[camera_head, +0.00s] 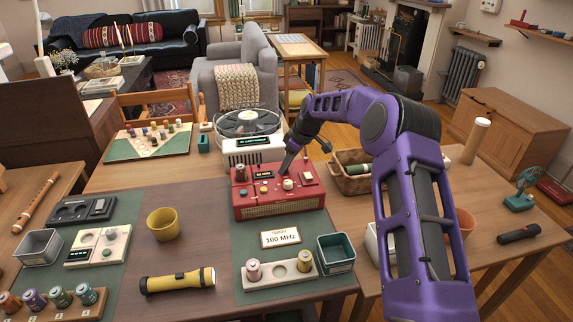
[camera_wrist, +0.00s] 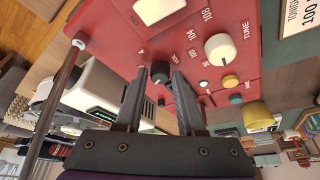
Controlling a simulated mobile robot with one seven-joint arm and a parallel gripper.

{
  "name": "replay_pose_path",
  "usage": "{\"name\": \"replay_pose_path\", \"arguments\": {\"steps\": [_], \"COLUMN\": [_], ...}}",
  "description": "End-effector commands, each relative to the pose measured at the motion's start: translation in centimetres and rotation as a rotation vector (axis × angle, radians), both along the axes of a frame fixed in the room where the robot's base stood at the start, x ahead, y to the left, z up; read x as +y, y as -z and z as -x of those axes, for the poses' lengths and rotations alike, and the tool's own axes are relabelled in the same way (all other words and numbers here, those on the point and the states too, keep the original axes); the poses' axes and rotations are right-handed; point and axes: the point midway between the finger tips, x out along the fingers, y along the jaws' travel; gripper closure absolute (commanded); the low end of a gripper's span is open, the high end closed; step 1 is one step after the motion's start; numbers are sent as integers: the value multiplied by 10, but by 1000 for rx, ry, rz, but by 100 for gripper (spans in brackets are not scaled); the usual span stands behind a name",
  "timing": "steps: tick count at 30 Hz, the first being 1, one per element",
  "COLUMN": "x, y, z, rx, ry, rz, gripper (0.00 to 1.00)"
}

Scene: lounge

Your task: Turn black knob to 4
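The black knob (camera_wrist: 160,72) is on the face of a red radio (camera_head: 277,203). In the wrist view it lies between my two fingertips, with one finger on each side. My gripper (camera_head: 286,168) points down at the radio's upper right part; it also shows in the wrist view (camera_wrist: 160,76). The fingers are apart, and I cannot tell whether they touch the knob. A white TUNE knob (camera_wrist: 218,48) sits beside it. In the head view the black knob is hidden by my gripper. I cannot read a 4 mark or the knob's setting.
A white turntable-like device (camera_head: 250,135) stands behind the radio. A card reading 100 MHz (camera_head: 281,238) is in front of it, with a green bin (camera_head: 336,254) to the right. A wicker basket (camera_head: 350,180) is behind my arm.

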Motion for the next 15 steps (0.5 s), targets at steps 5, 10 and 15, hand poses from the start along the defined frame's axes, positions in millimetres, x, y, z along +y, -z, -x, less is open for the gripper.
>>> {"name": "replay_pose_path", "arguments": {"steps": [5, 10, 15], "x": [0, 0, 0], "y": [0, 0, 0], "z": [0, 0, 0], "rx": [0, 0, 0], "ry": [0, 0, 10], "rz": [0, 0, 0], "gripper": [96, 100, 100]}}
